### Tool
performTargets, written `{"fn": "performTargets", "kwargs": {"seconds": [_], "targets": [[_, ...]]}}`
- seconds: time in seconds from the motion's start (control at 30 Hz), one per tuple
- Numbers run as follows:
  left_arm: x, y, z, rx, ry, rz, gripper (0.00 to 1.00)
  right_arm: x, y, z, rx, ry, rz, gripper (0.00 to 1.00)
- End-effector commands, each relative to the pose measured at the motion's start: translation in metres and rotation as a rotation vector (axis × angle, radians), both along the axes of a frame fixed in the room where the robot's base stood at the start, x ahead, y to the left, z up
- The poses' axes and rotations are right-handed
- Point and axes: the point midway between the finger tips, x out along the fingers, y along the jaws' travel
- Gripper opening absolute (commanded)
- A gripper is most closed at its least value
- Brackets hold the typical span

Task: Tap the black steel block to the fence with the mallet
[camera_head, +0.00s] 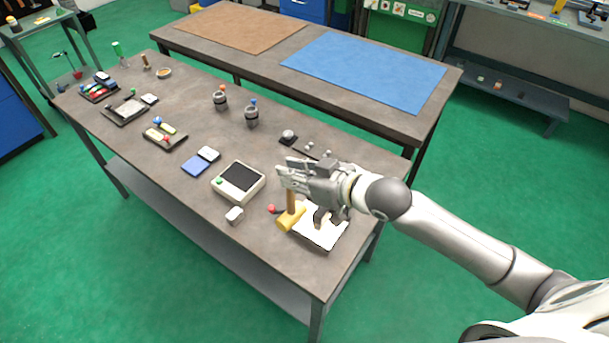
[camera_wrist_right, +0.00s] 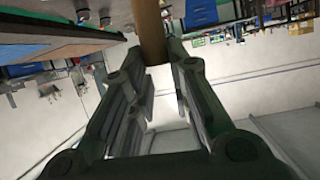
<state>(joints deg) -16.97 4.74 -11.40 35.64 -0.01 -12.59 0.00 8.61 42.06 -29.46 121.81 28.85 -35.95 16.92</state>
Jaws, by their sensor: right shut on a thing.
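My right gripper (camera_head: 284,176) is shut on the mallet's wooden handle (camera_head: 291,200). The mallet hangs head-down, with its yellow head (camera_head: 290,220) low over the right part of the bench, beside a white plate (camera_head: 326,236). Whether the head touches anything is unclear. In the right wrist view the brown handle (camera_wrist_right: 150,30) stands between the fingertips (camera_wrist_right: 158,62). I cannot pick out the black steel block or the fence for certain; my gripper and the mallet cover part of the plate area. My left gripper is not in view.
A device with a dark screen (camera_head: 239,179) and a small white block (camera_head: 235,214) lie left of the mallet. A red ball knob (camera_head: 271,208) is close to its head. Two dark cylinders with coloured knobs (camera_head: 252,116) stand further back. The bench's front strip is clear.

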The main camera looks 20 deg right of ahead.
Motion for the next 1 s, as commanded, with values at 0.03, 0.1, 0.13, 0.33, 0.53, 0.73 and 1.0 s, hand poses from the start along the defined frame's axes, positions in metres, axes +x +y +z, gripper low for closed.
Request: {"fn": "performTargets", "kwargs": {"seconds": [0.03,0.1,0.13,0.33,0.53,0.73,1.0], "targets": [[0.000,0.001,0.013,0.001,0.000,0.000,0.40,-0.004,-0.003,0.001,-0.001,0.003,0.019,0.00],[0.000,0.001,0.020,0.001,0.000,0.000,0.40,-0.009,-0.005,-0.006,0.005,0.003,0.042,0.00],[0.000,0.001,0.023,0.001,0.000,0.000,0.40,-0.012,-0.006,-0.009,0.007,0.004,0.050,0.00],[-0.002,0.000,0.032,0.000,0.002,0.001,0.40,-0.021,-0.015,-0.021,0.019,0.004,0.070,0.00],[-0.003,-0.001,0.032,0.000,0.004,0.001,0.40,-0.023,-0.016,-0.024,0.020,0.000,0.073,0.00],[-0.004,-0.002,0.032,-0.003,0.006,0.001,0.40,-0.023,-0.016,-0.023,0.020,0.000,0.073,0.00],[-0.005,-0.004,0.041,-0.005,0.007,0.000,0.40,-0.024,-0.015,-0.021,-0.013,-0.024,0.070,0.00]]}}
